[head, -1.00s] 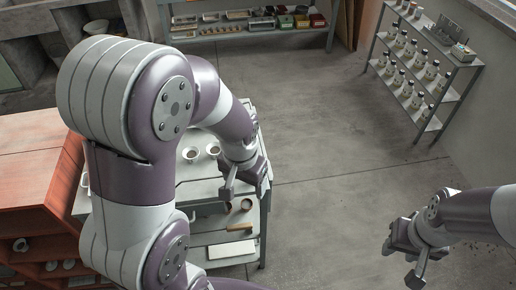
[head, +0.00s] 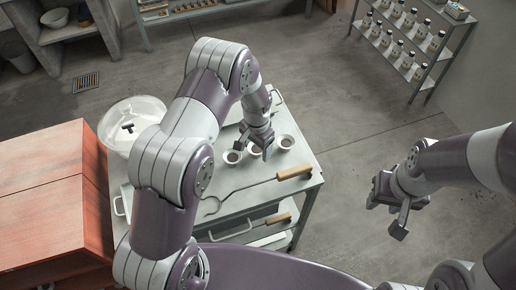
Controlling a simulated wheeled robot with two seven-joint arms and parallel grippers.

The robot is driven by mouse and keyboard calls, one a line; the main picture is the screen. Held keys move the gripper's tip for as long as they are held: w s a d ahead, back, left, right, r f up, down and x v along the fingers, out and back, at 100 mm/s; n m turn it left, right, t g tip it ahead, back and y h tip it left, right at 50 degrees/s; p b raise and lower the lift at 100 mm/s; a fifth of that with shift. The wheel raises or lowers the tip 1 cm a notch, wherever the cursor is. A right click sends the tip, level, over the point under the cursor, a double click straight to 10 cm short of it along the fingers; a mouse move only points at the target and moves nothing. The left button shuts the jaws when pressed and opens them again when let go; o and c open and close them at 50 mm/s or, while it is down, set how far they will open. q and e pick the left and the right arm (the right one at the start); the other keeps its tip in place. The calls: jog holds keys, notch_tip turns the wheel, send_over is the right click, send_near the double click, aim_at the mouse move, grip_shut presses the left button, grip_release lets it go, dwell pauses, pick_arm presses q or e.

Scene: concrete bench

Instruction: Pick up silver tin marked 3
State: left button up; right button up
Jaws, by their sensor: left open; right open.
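No number 3 can be read on anything in the head view, so I cannot tell which thing is the silver tin marked 3. Small pale round containers with dark contents stand on the grey cart (head: 260,200): one at the right (head: 287,142), one at the left (head: 231,157), and one partly hidden behind my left gripper. My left gripper (head: 254,147) is open and points down over these containers. Whether it touches one cannot be told. My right gripper (head: 387,215) is open and empty, over the floor to the right of the cart.
A long-handled tool with a wooden grip (head: 294,172) lies across the cart top, with another wooden handle (head: 278,218) below. A large pale bowl (head: 118,142) stands at the cart's left. An orange-red cabinet (head: 50,190) is at left. A bottle rack (head: 418,45) stands far right.

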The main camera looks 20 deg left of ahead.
pick_arm(q)
jog(key=shift+a+f, duration=0.4)
jog(key=shift+f, duration=0.2)
jog(key=shift+d+r, duration=0.1)
jog(key=shift+d, duration=0.15)
jog(key=c, duration=0.8)
jog(key=shift+w+a+r, duration=0.1)
